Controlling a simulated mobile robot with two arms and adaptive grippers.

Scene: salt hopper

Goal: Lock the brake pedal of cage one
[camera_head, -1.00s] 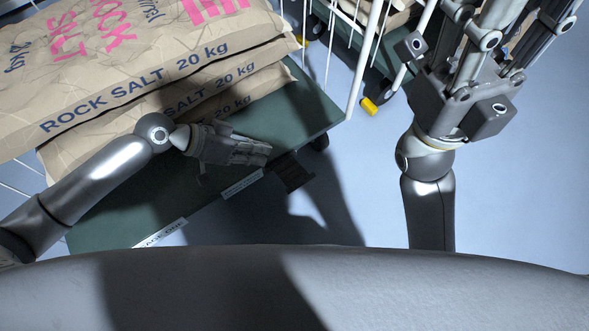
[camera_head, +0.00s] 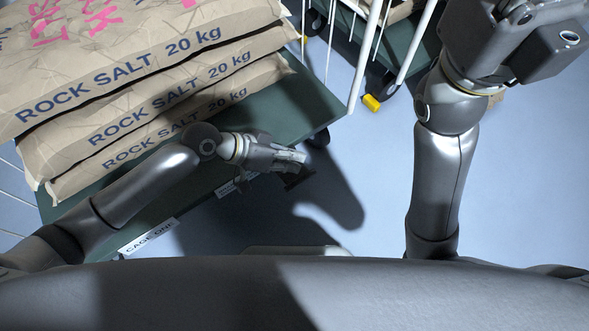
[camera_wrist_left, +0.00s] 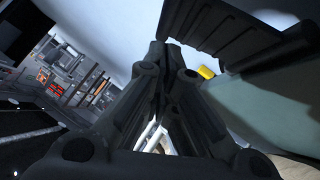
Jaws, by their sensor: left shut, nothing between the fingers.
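Cage one has a green deck (camera_head: 290,108) and a white label reading CAGE ONE (camera_head: 150,236) on its near edge. Its dark brake pedal (camera_head: 297,181) juts out low at that edge, partly hidden by my left gripper (camera_head: 302,158). The gripper's fingers are shut and empty, at the pedal in the head view. In the left wrist view the shut fingertips (camera_wrist_left: 161,48) lie beside a black ribbed plate (camera_wrist_left: 235,30), which looks like the pedal. I cannot tell whether they touch it. My right gripper (camera_head: 520,38) is at the top right, its fingertips out of frame.
Stacked rock salt bags (camera_head: 130,95) lie on cage one's deck, close to my left arm. A second cage (camera_head: 392,45) with white bars stands behind, with a yellow piece (camera_head: 371,103) low at its corner. The blue floor (camera_head: 345,215) is clear right of cage one.

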